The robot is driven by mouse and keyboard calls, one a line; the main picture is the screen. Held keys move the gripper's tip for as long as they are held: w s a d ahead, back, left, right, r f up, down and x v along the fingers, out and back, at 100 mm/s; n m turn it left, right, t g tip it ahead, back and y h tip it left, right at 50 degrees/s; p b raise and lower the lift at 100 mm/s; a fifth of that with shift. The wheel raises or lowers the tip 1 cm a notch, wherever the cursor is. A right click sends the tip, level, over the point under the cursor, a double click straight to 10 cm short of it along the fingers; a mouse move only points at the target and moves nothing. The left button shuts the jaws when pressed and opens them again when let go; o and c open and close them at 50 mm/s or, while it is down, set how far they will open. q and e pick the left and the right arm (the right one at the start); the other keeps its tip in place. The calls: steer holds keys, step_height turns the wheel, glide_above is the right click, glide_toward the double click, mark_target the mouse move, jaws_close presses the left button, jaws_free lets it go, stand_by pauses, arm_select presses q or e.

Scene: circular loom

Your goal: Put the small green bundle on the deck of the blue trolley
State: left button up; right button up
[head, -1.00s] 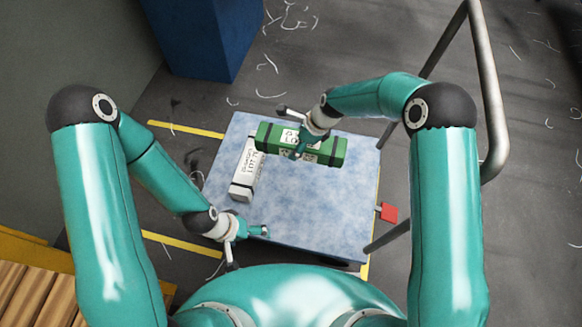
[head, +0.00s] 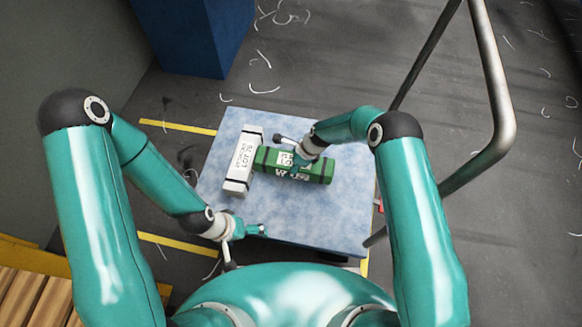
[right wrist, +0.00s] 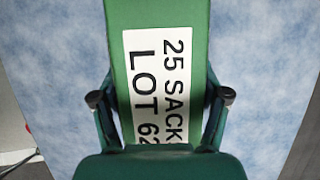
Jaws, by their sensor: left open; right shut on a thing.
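The green bundle (head: 316,172), with dark straps and a white label, is over the pale blue deck (head: 310,222) of the trolley. My right gripper (head: 298,156) is shut around its middle. In the right wrist view the fingers (right wrist: 163,98) lie on both sides of the bundle (right wrist: 192,22), whose label reads "25 SACK... LOT 62", with deck (right wrist: 272,70) on both sides. The bundle looks low, but I cannot tell if it touches the deck. Its left end is beside a white bundle. My left gripper (head: 245,246) is open and empty at the deck's near left edge.
The white strapped bundle (head: 241,163) lies on the left of the deck. A grey metal handrail (head: 503,110) stands at the right. A dark blue box (head: 195,40) is beyond, on the floor. The deck's near part is bare. Slatted wood (head: 35,295) is at lower left.

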step_height(320, 180, down, 2)
steer(key=shift+f, duration=0.15)
steer(key=shift+w, duration=0.1)
steer(key=o, duration=1.6)
steer(key=p+v, duration=0.4)
steer(key=v, duration=0.2)
steer(key=shift+r+p, duration=0.4)
steer(key=shift+d+r, duration=0.3)
steer(key=shift+r, duration=0.05)
